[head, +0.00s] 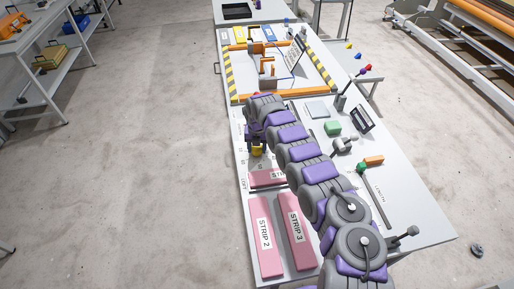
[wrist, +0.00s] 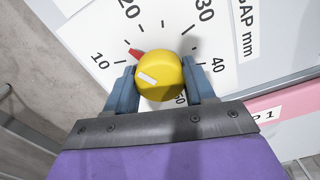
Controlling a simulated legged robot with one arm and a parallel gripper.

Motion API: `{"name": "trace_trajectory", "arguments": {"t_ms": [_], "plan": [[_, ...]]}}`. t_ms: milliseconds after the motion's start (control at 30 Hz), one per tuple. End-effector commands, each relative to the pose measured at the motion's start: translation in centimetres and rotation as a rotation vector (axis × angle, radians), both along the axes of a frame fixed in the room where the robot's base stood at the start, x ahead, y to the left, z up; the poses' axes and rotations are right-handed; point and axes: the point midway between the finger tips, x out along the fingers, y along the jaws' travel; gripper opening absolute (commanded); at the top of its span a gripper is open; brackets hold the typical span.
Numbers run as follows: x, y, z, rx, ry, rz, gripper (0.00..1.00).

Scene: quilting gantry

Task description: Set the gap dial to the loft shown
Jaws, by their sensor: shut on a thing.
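The gap dial's white face (wrist: 105,35) fills the upper wrist view, with numbers from 10 upward and the label "GAP mm". Its yellow knob (wrist: 165,90) has a white mark. A red pointer (wrist: 135,54) aims up-left, about midway between 10 and 20. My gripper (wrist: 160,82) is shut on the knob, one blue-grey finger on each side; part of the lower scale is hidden. In the head view my gripper (head: 256,141) is at the table's left side, over the yellow knob (head: 258,150). A dark-framed display (head: 362,120) stands at right; its reading is too small to tell.
Pink strips lie near the dial, including STRIP 2 (head: 265,240) and STRIP 3 (head: 296,230). An orange frame with striped edges (head: 232,75) is beyond. Floor at left is clear.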

Motion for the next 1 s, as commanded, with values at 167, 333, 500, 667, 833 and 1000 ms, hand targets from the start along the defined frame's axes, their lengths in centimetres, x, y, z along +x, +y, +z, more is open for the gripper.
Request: {"name": "trace_trajectory", "arguments": {"t_ms": [167,333,500,667,833,1000], "plan": [[0.4,0.1,0.4,0.004,-0.014,0.0,0.61],[0.2,0.1,0.2,0.002,-0.008,-0.001,0.77],[0.1,0.0,0.1,0.001,-0.004,-0.001,0.79],[0.1,-0.1,0.4,0.001,-0.003,-0.001,0.79],[0.2,-0.1,2.5,0.001,-0.007,-0.002,0.79],[0.2,0.0,6.2,0.001,-0.007,-0.001,0.79]]}}
